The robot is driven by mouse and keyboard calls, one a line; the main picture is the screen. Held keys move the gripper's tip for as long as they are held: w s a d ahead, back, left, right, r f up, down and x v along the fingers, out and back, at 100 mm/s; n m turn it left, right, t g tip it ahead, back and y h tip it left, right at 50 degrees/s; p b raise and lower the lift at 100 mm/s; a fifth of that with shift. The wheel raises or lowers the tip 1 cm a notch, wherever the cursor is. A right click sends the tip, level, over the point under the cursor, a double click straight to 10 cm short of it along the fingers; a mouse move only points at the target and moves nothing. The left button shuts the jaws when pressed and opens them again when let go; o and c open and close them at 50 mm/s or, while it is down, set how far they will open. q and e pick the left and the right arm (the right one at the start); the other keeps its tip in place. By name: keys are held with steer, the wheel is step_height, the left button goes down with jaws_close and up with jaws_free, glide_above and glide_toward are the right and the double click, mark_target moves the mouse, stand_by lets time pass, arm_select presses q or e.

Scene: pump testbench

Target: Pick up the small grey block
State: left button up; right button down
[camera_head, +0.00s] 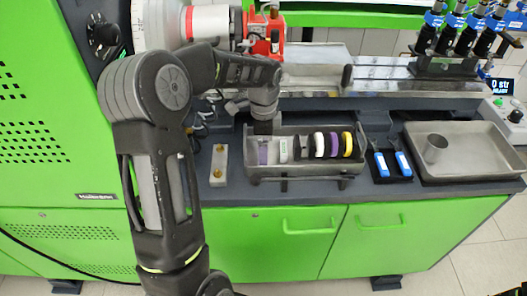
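A small light grey block (219,176) with two brass-coloured knobs lies on the dark bench top, left of the grey tray (305,170). It looks like the grey block of the task, though I cannot be sure. My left arm comes in from the lower left, and its gripper (263,127) points down over the tray's left back corner. The gripper is to the right of the block and apart from it. Its fingertips are small and dark, so I cannot see whether they are open.
The tray holds several discs or rings, white, yellow, dark and purple (263,152). To its right are two blue-and-white items (381,164) and a metal pan (470,172) with a grey cylinder (434,149). A red-and-white machine (268,30) stands behind; green cabinets are in front.

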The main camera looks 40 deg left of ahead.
stand_by(0.4)
arm_select(q)
steer(key=c, duration=1.4)
steer(key=shift+r, duration=0.1)
steer(key=shift+s+r, duration=0.1)
steer(key=shift+r, duration=0.45)
step_height(320, 180, up, 6)
steer(key=shift+d+f+b, duration=0.1)
steer(key=shift+b, duration=0.4)
steer(key=s+d+b, duration=0.1)
steer(key=s+d, duration=0.3)
steer(key=s, duration=0.1)
steer(key=s+d+b, duration=0.1)
steer(key=s+d, duration=0.3)
steer(key=s, duration=0.1)
steer(key=s+d+b, duration=0.2)
steer(key=s+d, duration=0.2)
steer(key=s, duration=0.1)
steer(key=shift+s, duration=0.35)
steer(key=shift+a, duration=0.1)
